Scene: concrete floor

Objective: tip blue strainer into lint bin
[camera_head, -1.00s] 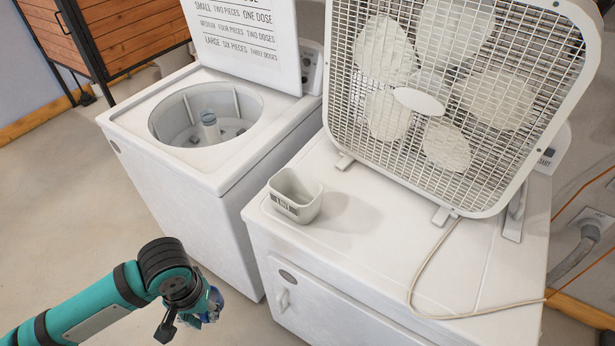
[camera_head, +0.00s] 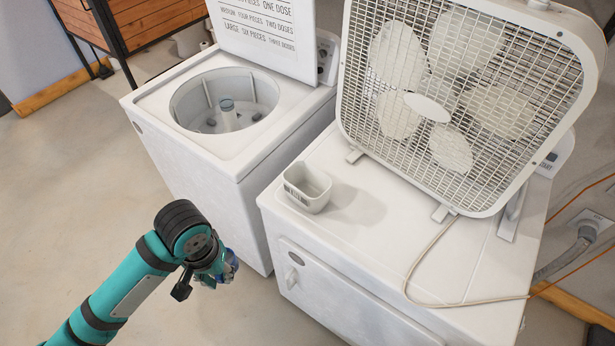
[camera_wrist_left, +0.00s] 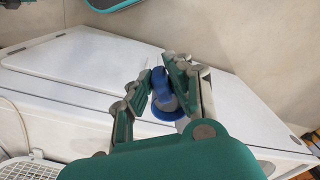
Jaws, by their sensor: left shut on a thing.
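My left gripper (camera_head: 216,268) is low in front of the two white machines in the head view, short of the front edge of the right one. In the left wrist view the gripper (camera_wrist_left: 160,88) is shut on the blue strainer (camera_wrist_left: 163,100), whose round blue rim shows between and below the fingers. The strainer (camera_head: 231,262) shows only as a small blue patch in the head view; its inside is hidden. The lint bin (camera_head: 308,188), a small open whitish container with a dark label, stands upright on the right machine's top, up and right of the gripper. My right gripper is not in view.
An open-lidded washer (camera_head: 150,103) stands at the left. A large box fan (camera_head: 432,108) stands on the right machine (camera_head: 345,270) behind the bin. Its cord (camera_head: 412,262) runs across the top. The floor at left (camera_head: 70,190) is clear.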

